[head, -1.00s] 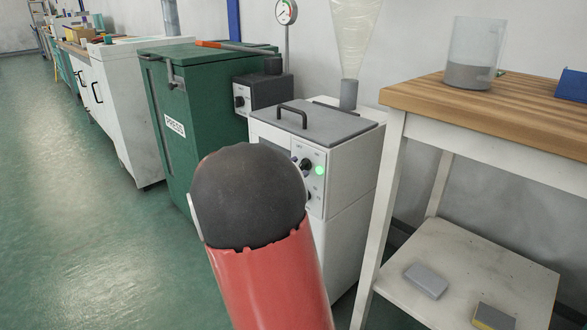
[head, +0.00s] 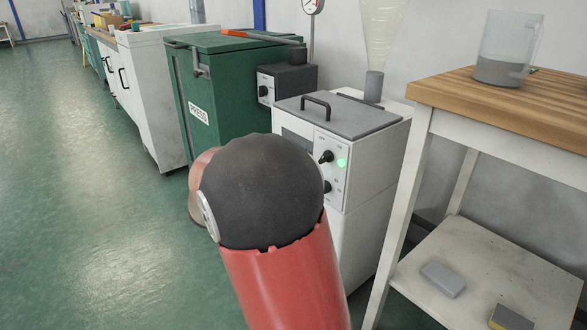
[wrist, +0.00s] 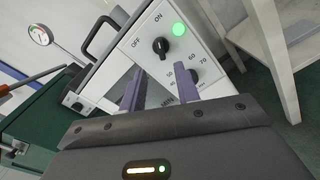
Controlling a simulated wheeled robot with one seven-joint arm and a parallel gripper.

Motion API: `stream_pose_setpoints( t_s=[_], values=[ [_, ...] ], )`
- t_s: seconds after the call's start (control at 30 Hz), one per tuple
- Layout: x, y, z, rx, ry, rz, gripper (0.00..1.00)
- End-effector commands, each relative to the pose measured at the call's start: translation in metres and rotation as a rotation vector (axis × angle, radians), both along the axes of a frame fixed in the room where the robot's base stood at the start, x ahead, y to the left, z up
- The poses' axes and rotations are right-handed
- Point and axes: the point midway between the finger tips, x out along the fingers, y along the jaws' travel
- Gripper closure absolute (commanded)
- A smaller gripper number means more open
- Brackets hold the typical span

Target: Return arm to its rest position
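My arm shows in the head view as a red link with a dark rounded joint. A reddish part of it shows behind the joint on the left. My gripper is hidden in the head view. In the wrist view my gripper (wrist: 159,88) has its two purple fingers apart with nothing visible between them. It points towards the front panel of the white machine (head: 372,205), whose knob and lit green lamp also show in the wrist view (wrist: 178,29). The fingertips appear in front of the panel; I cannot tell the exact gap.
A green press cabinet (head: 235,120) stands beyond the machine, with white cabinets farther back. On the right a wood-topped table (head: 500,105) carries a clear beaker (head: 508,48); its lower shelf holds a grey block (head: 443,279). The green floor at left is open.

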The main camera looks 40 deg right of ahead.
Motion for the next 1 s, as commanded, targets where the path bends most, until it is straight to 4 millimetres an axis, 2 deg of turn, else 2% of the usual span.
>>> stream_pose_setpoints(
  t_s=[0.27, 0.37, 0.47, 0.57, 0.67, 0.8, 1.0],
  values=[
    [0.000, 0.000, 0.000, 0.000, 0.000, 0.000, 0.68],
    [-0.007, -0.001, 0.002, 0.032, -0.019, -0.012, 0.68],
    [-0.031, -0.001, 0.006, 0.149, -0.082, -0.055, 0.68],
    [-0.070, 0.007, 0.006, 0.360, -0.203, -0.127, 0.68],
    [-0.110, 0.029, 0.003, 0.614, -0.358, -0.203, 0.68],
    [-0.152, 0.079, 0.001, 0.964, -0.590, -0.301, 0.68],
    [-0.186, 0.157, 0.017, 1.401, -0.904, -0.417, 0.68]
  ],
)
